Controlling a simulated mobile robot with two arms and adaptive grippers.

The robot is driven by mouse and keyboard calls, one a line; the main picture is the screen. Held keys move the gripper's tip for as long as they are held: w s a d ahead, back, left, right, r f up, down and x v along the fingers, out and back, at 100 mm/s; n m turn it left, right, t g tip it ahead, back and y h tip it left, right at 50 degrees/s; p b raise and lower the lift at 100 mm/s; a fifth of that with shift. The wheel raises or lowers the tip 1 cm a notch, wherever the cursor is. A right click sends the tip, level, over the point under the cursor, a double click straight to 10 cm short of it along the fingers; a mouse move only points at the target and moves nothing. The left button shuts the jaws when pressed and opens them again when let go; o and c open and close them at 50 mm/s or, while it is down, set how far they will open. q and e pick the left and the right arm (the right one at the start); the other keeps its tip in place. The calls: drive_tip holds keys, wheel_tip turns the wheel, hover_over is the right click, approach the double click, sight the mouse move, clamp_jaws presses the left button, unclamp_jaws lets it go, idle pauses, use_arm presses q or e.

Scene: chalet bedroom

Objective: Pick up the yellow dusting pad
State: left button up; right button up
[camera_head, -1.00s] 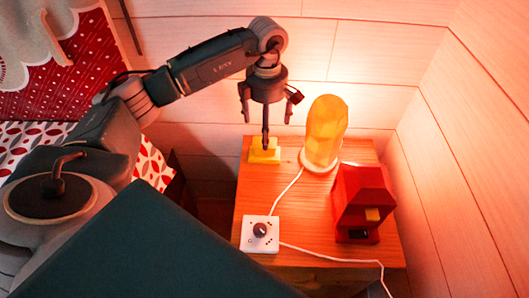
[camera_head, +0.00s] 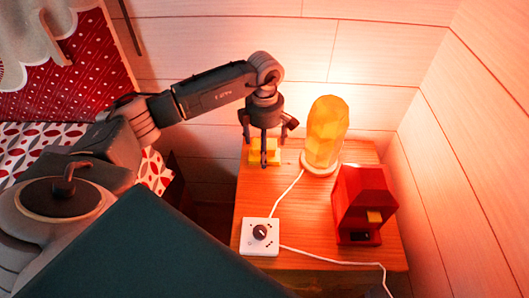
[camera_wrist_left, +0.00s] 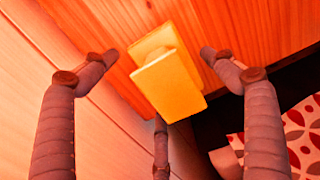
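The yellow dusting pad (camera_head: 256,157) lies on the wooden nightstand near its back left corner. In the left wrist view the pad (camera_wrist_left: 170,84) shows a raised upright part over a flat base. My left gripper (camera_head: 265,148) is directly over the pad, pointing down, and partly hides it. In the left wrist view the gripper's fingers (camera_wrist_left: 158,75) are spread around the pad, with gaps on both sides, and the third finger is below it in the picture. My right gripper is not in view.
A lit yellow lamp (camera_head: 326,135) stands just right of the pad. A red box-shaped object (camera_head: 362,203) and a white dial box (camera_head: 260,236) with a cable share the nightstand (camera_head: 310,222). Walls stand behind and to the right. A patterned bed is at left.

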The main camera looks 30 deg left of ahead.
use_arm(q)
drive_tip(key=c, duration=0.9)
drive_tip(key=shift+r, duration=0.15)
drive_tip(key=shift+r, duration=0.2)
wheel_tip(320, 180, up, 19)
drive_tip(key=p, duration=0.2)
drive_tip(key=shift+r+p, duration=0.2)
drive_tip(key=shift+p, duration=0.1)
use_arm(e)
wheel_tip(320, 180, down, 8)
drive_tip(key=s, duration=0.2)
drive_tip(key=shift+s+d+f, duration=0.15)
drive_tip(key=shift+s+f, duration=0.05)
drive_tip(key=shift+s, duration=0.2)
